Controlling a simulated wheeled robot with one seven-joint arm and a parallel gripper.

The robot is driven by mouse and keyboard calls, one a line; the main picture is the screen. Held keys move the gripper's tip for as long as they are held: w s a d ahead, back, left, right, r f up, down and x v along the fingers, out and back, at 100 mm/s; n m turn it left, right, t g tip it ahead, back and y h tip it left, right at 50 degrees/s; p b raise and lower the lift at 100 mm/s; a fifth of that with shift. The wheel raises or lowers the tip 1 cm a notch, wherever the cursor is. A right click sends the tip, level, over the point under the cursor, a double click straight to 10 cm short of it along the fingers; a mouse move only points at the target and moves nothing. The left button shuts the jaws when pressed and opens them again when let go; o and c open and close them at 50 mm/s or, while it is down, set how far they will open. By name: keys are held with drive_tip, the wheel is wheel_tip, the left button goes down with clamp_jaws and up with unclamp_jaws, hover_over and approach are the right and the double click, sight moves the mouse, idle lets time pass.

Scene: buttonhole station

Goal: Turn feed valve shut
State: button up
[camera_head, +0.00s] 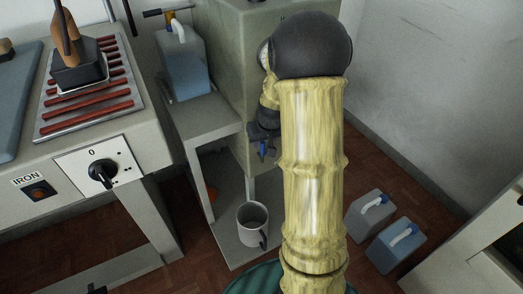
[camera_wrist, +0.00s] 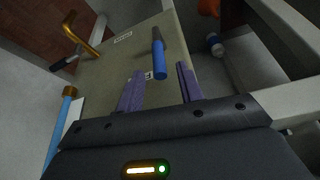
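A valve handle with a dark upper part and a bright blue end (camera_wrist: 159,58) stands out from the grey-green boiler panel (camera_wrist: 195,45) in the wrist view. My gripper (camera_wrist: 160,70) is open. Its two purple fingers lie on either side of the blue end, with a gap showing on both sides. I cannot tell how deep the handle sits between them. In the head view my gripper (camera_head: 262,132) is low against the cabinet front (camera_head: 228,60), partly hidden by my arm, with a bit of blue (camera_head: 263,150) just below it. Whether the valve stands open or shut is unclear.
A bent brass pipe with a black grip (camera_wrist: 82,40) and a light blue bar (camera_wrist: 60,122) stand at the left. A mug (camera_head: 252,225) is on the low shelf. A blue jug (camera_head: 184,65) stands above it. Two containers (camera_head: 370,212) (camera_head: 397,245) stand on the floor.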

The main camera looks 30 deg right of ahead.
sight(262, 146)
drive_tip(key=b+x, duration=0.1)
drive_tip(key=x, duration=0.3)
drive_tip(key=shift+w+f, duration=0.1)
drive_tip(key=shift+f, duration=0.15)
clamp_jaws()
